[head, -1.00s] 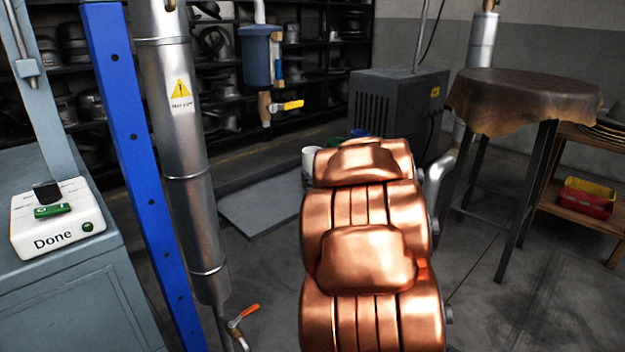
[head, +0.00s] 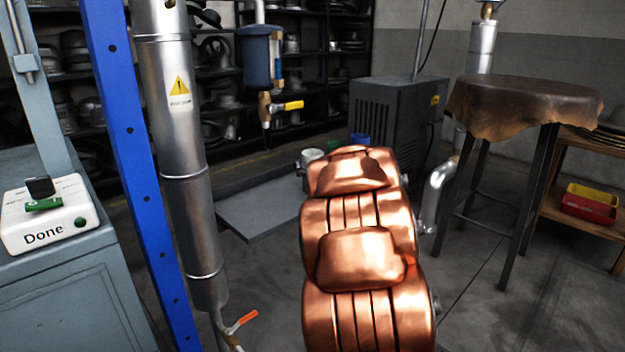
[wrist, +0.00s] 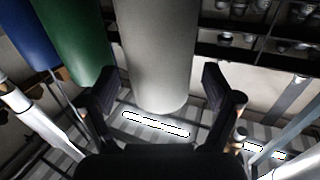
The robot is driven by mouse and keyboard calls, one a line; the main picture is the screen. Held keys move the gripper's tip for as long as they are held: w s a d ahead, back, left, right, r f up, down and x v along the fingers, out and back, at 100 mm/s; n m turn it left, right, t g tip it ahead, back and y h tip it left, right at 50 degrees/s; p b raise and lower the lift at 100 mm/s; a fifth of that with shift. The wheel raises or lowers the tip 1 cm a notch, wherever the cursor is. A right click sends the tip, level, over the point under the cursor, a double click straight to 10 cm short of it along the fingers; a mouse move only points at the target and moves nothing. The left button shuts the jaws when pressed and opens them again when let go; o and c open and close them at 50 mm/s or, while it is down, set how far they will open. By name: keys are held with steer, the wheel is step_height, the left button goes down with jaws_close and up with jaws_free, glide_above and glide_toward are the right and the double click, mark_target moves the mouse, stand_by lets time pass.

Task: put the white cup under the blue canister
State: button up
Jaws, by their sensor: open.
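The blue canister (head: 257,57) hangs in the head view, with a yellow-handled valve (head: 286,106) below it. The white cup (head: 312,155) stands low behind my copper arm, which hides much of it. In the wrist view the white cup (wrist: 155,50) looks pale grey and fills the middle. My open gripper (wrist: 160,78) has one finger on each side of it; contact is not clear. A green cup (wrist: 78,38) is close to the left finger. In the head view my arm hides the gripper.
A blue cup (head: 360,138) shows beyond my arm and also in the wrist view (wrist: 27,38). A low grey platform (head: 262,212) lies below the canister. A hot pipe (head: 185,150) and blue post (head: 130,150) stand left. A leather-topped stool (head: 525,98) stands right.

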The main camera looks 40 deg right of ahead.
steer(key=shift+x, duration=0.8)
steer(key=shift+r, duration=0.1)
steer(key=c, duration=1.4)
steer(key=shift+r+p, duration=0.6)
steer(key=shift+r, duration=0.4)
steer(key=shift+c, duration=0.2)
steer(key=r+p+v, duration=0.3)
steer(key=p+v, duration=0.1)
steer(key=v, duration=1.2)
steer(key=shift+d, duration=0.2)
